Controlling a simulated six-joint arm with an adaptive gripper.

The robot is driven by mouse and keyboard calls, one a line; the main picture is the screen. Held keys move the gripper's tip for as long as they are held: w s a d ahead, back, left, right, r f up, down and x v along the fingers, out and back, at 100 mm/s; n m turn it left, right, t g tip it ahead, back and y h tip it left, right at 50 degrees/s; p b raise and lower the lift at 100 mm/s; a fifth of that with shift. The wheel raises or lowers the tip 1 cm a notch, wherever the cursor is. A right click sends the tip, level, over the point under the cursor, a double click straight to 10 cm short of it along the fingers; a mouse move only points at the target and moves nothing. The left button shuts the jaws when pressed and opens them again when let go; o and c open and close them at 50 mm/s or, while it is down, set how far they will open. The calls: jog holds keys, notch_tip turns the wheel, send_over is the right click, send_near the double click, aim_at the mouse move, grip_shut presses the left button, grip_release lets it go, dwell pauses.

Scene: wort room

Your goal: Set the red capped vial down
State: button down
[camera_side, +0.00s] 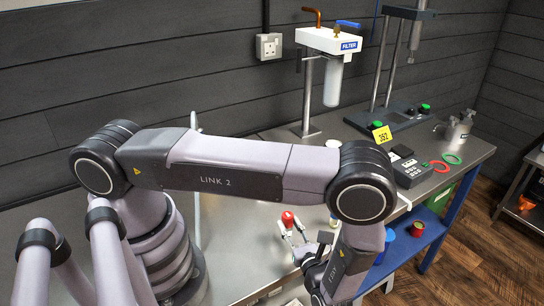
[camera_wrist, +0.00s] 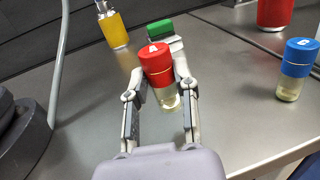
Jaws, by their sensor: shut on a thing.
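The red capped vial (camera_wrist: 156,64) is between the two fingers of my gripper (camera_wrist: 160,90) in the wrist view. Its red cap carries a white letter A, and its lower part is clear glass. The fingers are shut on it from both sides. In the side view the red cap (camera_side: 287,218) shows between the fingertips of my gripper (camera_side: 293,232), over the grey bench top (camera_side: 240,235). I cannot tell whether the vial's base touches the bench.
A blue capped vial (camera_wrist: 297,68) stands at the right in the wrist view. A green capped thing (camera_wrist: 160,28) and a yellow container (camera_wrist: 114,30) are behind the held vial. A filter stand (camera_side: 332,60) is at the back. Bare bench lies left of my gripper.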

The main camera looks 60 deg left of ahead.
jog(key=shift+s+f, duration=0.1)
jog(key=shift+f, duration=1.35)
jog(key=c, duration=0.9)
grip_release()
jog(key=shift+f, duration=0.1)
jog(key=shift+o, duration=0.2)
